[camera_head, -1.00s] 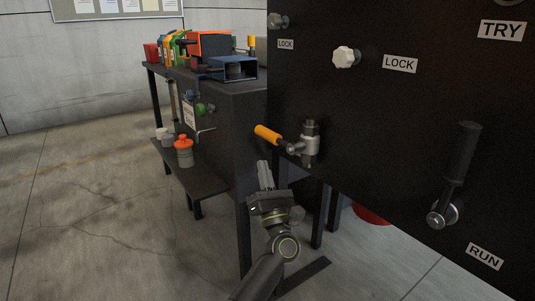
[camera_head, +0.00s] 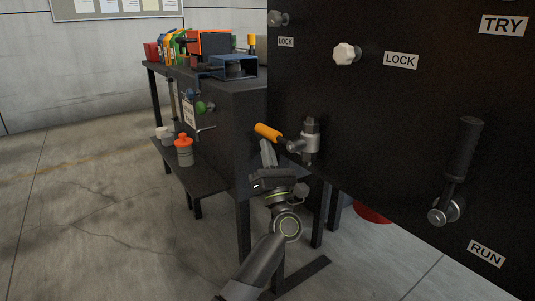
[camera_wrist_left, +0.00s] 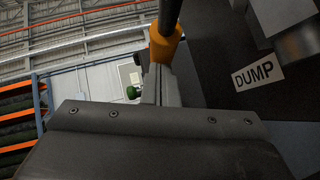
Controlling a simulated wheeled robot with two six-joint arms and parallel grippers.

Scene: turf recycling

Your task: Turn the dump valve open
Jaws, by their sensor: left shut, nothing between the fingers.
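The dump valve (camera_head: 311,140) is a grey metal fitting at the lower left of the black panel. Its lever has an orange grip (camera_head: 267,132) that sticks out to the left, past the panel edge. My left gripper (camera_head: 267,150) points up just below the grip, shut and empty. In the left wrist view, the orange grip (camera_wrist_left: 166,44) is right at the shut fingertips (camera_wrist_left: 160,75); I cannot tell whether they touch. The DUMP label (camera_wrist_left: 258,74) shows on the panel there. My right gripper is in neither view.
The black panel (camera_head: 400,120) also carries a white knob (camera_head: 345,54) by a LOCK label and a black-handled lever (camera_head: 460,155) near RUN. A dark bench (camera_head: 240,95) with coloured items stands behind at left. The floor at left is clear.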

